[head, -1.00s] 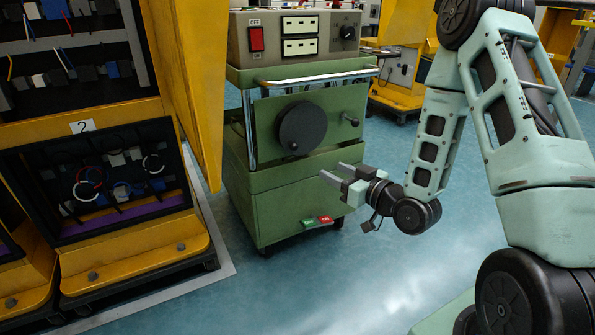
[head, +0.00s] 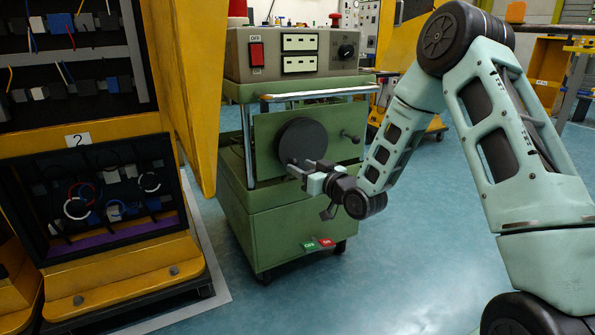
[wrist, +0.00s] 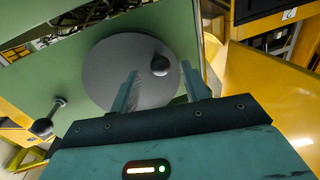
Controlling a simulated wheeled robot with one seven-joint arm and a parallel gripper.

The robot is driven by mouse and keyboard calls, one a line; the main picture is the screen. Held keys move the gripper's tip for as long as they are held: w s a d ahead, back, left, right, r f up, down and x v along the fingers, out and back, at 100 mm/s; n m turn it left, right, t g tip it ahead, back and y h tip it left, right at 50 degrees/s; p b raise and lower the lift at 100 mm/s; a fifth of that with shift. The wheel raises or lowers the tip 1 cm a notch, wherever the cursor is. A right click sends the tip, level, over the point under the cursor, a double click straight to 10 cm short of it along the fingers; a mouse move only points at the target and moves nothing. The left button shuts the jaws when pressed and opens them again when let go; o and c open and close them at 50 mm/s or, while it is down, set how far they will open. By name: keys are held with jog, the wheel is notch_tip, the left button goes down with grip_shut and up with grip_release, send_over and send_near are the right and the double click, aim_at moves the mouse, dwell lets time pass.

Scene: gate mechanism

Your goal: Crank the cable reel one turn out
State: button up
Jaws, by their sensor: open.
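The cable reel shows as a dark round disc (head: 298,138) on the upright front panel of a green cart. In the wrist view the disc (wrist: 108,65) fills the middle, with a black ball knob (wrist: 160,65) standing near its rim. My gripper (head: 295,166) is at the lower part of the disc in the head view. In the wrist view its two fingers (wrist: 158,72) are open, one on each side of the knob. I cannot tell whether either finger touches it. In the head view the gripper hides the knob.
A second small knob on a stem (head: 354,139) sticks out of the panel, right of the disc. A chrome rail (head: 315,95) runs above. A control box with a red switch (head: 256,54) tops the cart. A yellow cabinet (head: 180,85) stands close on the left. Open floor lies right.

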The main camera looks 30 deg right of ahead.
jog(key=shift+x, duration=1.35)
grip_shut()
jog(key=shift+w, duration=0.1)
